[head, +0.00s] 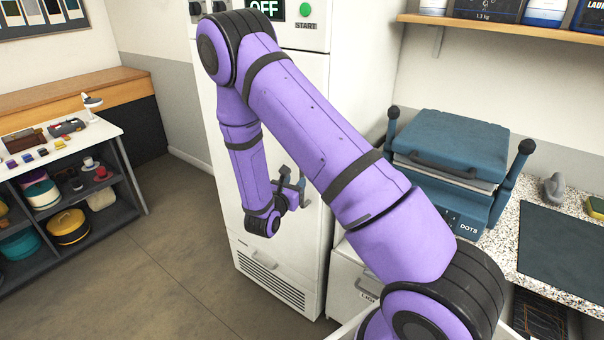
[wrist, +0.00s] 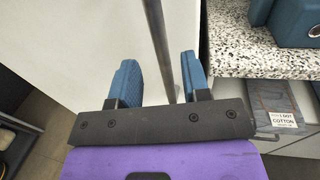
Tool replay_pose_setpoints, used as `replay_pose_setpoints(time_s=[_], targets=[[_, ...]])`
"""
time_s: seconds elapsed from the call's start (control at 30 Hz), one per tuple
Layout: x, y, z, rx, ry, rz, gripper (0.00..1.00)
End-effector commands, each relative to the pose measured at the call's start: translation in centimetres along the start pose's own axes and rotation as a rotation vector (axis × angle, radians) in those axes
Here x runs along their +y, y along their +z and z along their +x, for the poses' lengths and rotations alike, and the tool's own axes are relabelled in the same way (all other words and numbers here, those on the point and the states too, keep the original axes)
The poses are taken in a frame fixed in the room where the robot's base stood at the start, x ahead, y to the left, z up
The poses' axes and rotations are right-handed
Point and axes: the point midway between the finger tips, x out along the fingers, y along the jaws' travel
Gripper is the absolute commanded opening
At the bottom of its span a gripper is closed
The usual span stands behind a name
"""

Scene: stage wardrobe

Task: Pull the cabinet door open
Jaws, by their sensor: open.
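The cabinet is a tall white unit (head: 285,225) with its door facing me, and the door looks shut in the head view. In the wrist view the white door front (wrist: 80,40) fills the left and middle. A vertical grey metal bar handle (wrist: 157,35) runs down between the two blue finger pads. My gripper (wrist: 158,75) is open around the bar, with a gap visible at either side. In the head view my gripper (head: 290,186) is small beside the door's right side and partly hidden by my own arm.
A speckled counter (head: 515,225) with a blue press (head: 445,165) stands right of the cabinet. The counter edge (wrist: 262,68) and a labelled fabric piece (wrist: 275,105) show close right in the wrist view. The floor (head: 150,270) left of the cabinet is clear, up to a shelf unit (head: 125,165).

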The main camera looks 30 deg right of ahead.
Motion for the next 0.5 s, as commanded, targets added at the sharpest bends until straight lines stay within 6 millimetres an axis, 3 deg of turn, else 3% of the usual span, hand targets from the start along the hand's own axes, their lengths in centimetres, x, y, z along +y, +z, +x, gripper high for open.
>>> replay_pose_setpoints(time_s=[0.2, 0.5], targets=[[-0.1, 0.0, 3.7, 0.000, -0.003, 0.000, 0.43], [0.0, 0.0, 6.0, 0.001, 0.000, -0.001, 0.43]])
